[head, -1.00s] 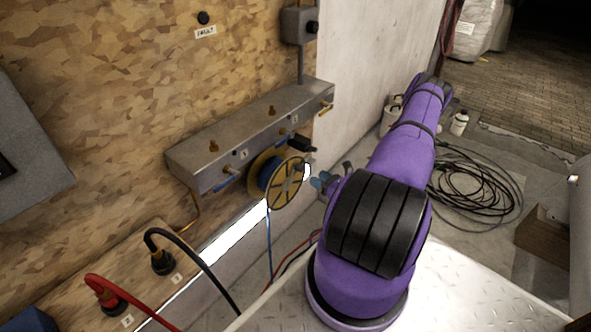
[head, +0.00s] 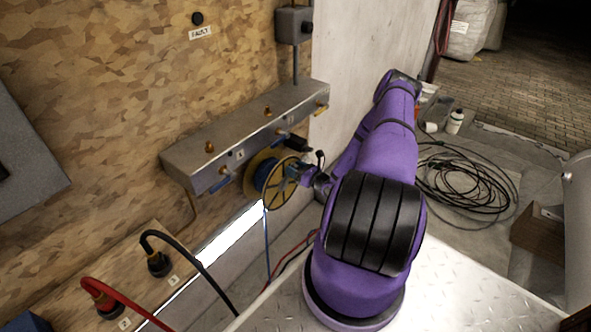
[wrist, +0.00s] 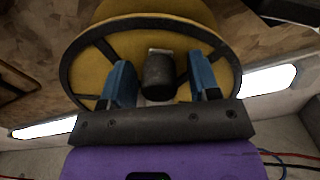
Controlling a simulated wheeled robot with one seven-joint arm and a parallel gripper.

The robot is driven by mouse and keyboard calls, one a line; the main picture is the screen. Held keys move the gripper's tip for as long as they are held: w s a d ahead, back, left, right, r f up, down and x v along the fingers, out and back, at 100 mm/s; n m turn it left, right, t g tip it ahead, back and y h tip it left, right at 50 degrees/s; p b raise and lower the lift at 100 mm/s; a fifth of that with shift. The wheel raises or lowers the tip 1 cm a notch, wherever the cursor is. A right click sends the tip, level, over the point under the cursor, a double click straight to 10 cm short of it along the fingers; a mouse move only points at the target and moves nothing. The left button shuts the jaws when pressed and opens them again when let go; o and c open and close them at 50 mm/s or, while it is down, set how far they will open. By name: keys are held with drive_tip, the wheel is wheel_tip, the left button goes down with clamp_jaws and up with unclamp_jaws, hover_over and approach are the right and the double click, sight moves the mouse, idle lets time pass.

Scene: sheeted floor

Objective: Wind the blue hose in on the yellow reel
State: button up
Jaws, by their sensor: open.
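The yellow reel (head: 278,190) is mounted below the metal box on the wooden wall. Blue hose (head: 266,230) hangs straight down from it, and some blue shows wound behind its front flange. In the wrist view the reel (wrist: 105,62) fills the upper middle, with a dark knob (wrist: 158,78) standing out from its face. My gripper (wrist: 160,70) is open, with one blue finger on each side of the knob. Gaps show between knob and fingers. In the head view my gripper (head: 301,174) is at the reel's right side. The hose's lower end is hidden.
The metal box (head: 240,140) with brass fittings and small valves is just above the reel. Black (head: 190,258) and red (head: 125,302) cables arch at lower left. A black cable coil (head: 465,180), bottles and a brown box lie on the floor at right.

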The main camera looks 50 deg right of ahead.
clamp_jaws()
drive_tip(key=shift+d, duration=0.1)
